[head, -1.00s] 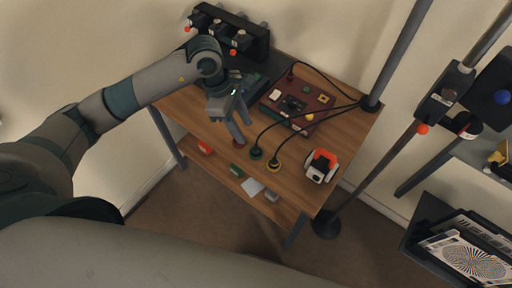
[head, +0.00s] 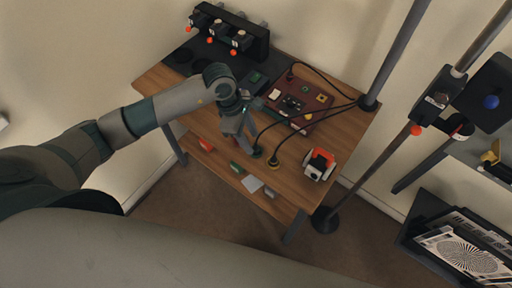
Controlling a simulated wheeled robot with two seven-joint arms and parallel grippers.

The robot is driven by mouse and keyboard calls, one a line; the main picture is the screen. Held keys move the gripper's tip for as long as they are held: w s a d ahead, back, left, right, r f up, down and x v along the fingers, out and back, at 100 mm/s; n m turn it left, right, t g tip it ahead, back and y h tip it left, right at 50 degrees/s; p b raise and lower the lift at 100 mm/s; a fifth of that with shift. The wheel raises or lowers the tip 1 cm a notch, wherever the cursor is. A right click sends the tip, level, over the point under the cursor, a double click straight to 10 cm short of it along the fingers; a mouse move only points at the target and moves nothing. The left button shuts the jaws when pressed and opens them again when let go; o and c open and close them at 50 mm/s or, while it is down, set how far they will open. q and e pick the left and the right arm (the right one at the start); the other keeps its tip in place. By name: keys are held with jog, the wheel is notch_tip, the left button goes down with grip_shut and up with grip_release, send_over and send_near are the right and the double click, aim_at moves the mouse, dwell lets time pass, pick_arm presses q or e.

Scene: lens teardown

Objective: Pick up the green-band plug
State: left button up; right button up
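The green-band plug (head: 258,154) stands on the wooden table near its front edge, with a black cable running from it toward the dark red box. My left gripper (head: 252,150) points down at the left side of the plug, with its fingers apart and their tips very close to it. I cannot tell whether they touch it. The yellow-band plug (head: 273,162) stands just to the right on its own cable. A third plug, seen earlier to the left, is hidden behind my gripper. My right gripper is not in view.
The dark red box (head: 300,112) lies behind the plugs on the wooden table (head: 340,130). A white and orange device (head: 319,164) stands at the right front. A pole (head: 395,55) rises at the table's right corner. Small coloured items lie on the lower shelf (head: 225,165).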

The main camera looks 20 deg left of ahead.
aim_at(256, 147)
pick_arm(q)
jog(key=p+x, duration=0.1)
jog(key=x, duration=0.2)
jog(key=shift+w+r+p, duration=0.1)
jog(key=shift+w+p, duration=0.05)
jog(key=shift+p, duration=0.15)
jog(key=shift+d+f, duration=0.15)
jog(key=shift+f, duration=0.35)
grip_shut()
